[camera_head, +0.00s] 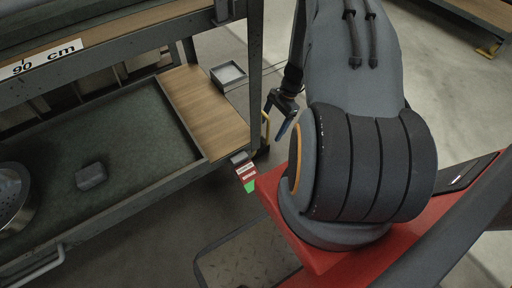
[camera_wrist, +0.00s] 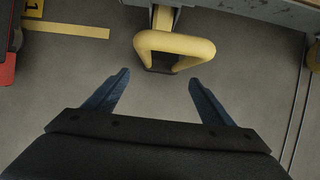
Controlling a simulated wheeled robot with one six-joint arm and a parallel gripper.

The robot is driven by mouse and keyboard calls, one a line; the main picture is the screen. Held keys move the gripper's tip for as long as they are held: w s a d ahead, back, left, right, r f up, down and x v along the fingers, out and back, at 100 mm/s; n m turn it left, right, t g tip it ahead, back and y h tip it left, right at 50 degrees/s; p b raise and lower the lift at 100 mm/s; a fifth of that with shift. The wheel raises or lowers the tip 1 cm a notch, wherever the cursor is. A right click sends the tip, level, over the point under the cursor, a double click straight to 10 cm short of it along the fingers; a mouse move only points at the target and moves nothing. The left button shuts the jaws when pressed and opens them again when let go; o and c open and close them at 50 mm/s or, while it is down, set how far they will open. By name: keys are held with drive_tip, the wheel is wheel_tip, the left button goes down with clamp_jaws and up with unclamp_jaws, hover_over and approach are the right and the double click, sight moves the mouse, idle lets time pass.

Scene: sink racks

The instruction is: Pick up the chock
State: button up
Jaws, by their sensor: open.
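A small dark grey block (camera_head: 91,175), which looks like the chock, lies on the green-grey sunken tray surface (camera_head: 135,125) of the rack at left in the head view. My gripper (camera_head: 273,121) is well to the right of it, beyond the rack's upright post, over the floor. In the wrist view my gripper (camera_wrist: 158,79) has its two blue-grey fingers spread wide with nothing between them. The block is not in the wrist view.
A steel perforated bowl (camera_head: 12,197) stands left of the block. An upper shelf marked 90 cm (camera_head: 45,58) overhangs the tray. The rack's upright post (camera_head: 254,75) stands between gripper and tray. A yellow loop-shaped guard (camera_wrist: 176,45) is just ahead of the fingers.

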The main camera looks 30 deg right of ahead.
sight(262, 140)
drive_tip(key=shift+a+r+b+x, duration=0.15)
drive_tip(key=shift+b+x, duration=0.55)
drive_tip(key=shift+x, duration=0.65)
drive_tip(key=shift+a+b+x, duration=0.2)
drive_tip(key=shift+b+x, duration=0.45)
drive_tip(key=shift+x, duration=0.65)
drive_tip(key=shift+a+r+b+x, duration=0.15)
drive_tip(key=shift+b+x, duration=0.55)
drive_tip(key=shift+x, duration=0.65)
drive_tip(key=shift+w, duration=0.1)
clamp_jaws()
drive_tip(key=shift+r, duration=0.1)
